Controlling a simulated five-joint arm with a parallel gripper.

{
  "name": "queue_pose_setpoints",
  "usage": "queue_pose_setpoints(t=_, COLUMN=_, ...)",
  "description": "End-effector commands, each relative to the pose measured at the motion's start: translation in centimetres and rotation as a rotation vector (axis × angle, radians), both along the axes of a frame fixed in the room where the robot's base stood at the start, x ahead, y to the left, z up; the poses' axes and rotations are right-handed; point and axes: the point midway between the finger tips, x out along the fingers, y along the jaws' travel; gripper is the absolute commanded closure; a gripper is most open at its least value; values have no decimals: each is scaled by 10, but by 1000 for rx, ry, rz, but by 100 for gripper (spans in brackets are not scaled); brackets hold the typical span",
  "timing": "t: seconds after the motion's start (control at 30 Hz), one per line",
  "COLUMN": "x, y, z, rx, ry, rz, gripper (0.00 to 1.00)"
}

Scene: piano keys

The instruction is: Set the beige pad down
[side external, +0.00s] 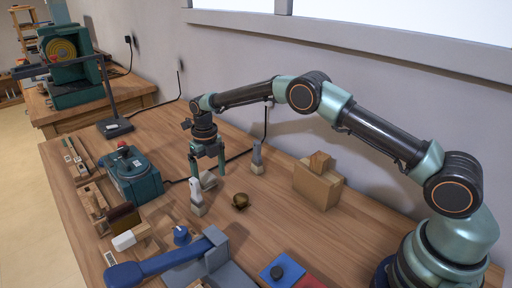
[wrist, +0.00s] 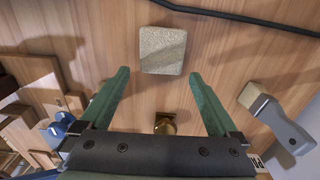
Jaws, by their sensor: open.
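The beige pad (wrist: 162,50) is a square, speckled block with rounded corners. In the wrist view it lies on the wooden table just past my fingertips, centred between their lines. In the side view it shows as a small pale block (side external: 208,182) beneath my gripper (side external: 207,172), partly hidden by the fingers. My gripper points down with its two green fingers spread.
A grey-handled tool with a beige end (wrist: 280,118) is at right in the wrist view. A small brass piece (side external: 240,201) stands near my gripper. A teal box (side external: 133,174) is left, a wooden block (side external: 318,184) right. A black cable (wrist: 240,17) runs past the pad.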

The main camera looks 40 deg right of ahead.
Motion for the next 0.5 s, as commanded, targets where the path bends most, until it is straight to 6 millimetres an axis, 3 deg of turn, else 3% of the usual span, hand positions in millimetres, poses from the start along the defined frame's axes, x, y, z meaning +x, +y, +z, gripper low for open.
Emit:
queue_pose_setpoints(t=0.3, x=1, y=0, z=66, rx=1, ry=-5, rz=0, gripper=4)
queue_pose_setpoints(t=0.5, x=1, y=0, z=96, rx=0, ry=-3, rz=0, gripper=4)
